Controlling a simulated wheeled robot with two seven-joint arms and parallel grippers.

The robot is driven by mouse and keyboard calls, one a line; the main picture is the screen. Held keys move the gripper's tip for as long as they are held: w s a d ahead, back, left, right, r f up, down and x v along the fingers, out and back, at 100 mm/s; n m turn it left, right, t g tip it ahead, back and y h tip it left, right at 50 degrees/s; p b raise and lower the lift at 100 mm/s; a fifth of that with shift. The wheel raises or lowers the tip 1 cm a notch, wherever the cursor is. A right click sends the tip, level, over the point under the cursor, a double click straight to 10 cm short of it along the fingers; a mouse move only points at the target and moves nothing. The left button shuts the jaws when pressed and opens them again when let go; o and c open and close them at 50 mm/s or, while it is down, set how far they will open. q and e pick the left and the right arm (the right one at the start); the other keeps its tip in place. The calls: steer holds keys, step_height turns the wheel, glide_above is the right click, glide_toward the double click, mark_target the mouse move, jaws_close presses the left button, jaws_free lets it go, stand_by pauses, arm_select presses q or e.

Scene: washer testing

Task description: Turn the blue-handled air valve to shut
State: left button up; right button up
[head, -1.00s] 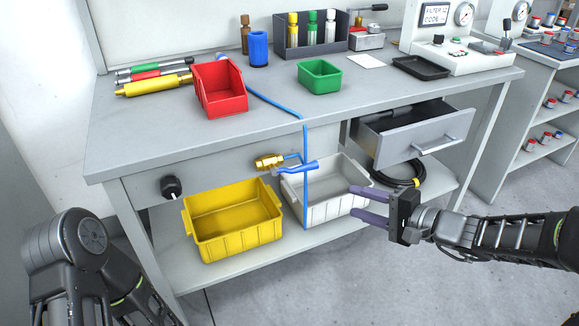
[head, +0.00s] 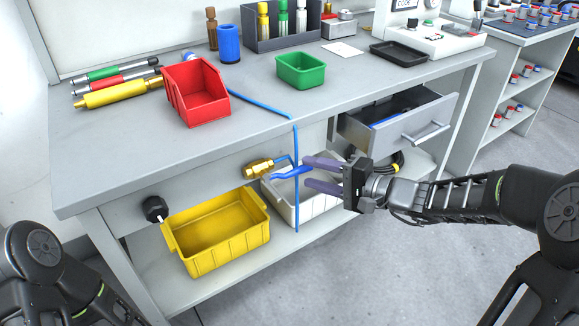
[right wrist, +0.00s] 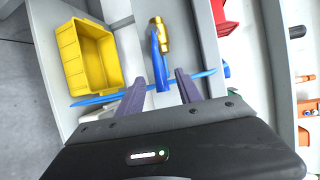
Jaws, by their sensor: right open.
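The air valve has a brass body (head: 258,167) on the front of the bench below the top, left of the white bin. Its blue handle (head: 290,175) points right, toward my right gripper (head: 308,172). That gripper is open, its two purple fingers pointing left at the handle's end. In the right wrist view the handle (right wrist: 158,62) lies between the open fingers (right wrist: 160,77), with the brass body (right wrist: 157,35) beyond. I cannot tell whether a finger touches it.
A thin blue hose (head: 296,210) hangs down close to the fingers. A yellow bin (head: 218,250) and a white bin (head: 312,208) stand on the lower shelf. An open drawer (head: 415,125) juts out above right. A black knob (head: 155,209) sits at the left.

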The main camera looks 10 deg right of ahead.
steer(key=x, duration=0.6)
steer(key=shift+w+a+b, duration=0.25)
steer(key=shift+a+b, duration=0.05)
steer(key=shift+b, duration=0.15)
steer(key=shift+f, duration=0.1)
steer(key=shift+c, duration=0.4)
jaws_close()
stand_by(0.5)
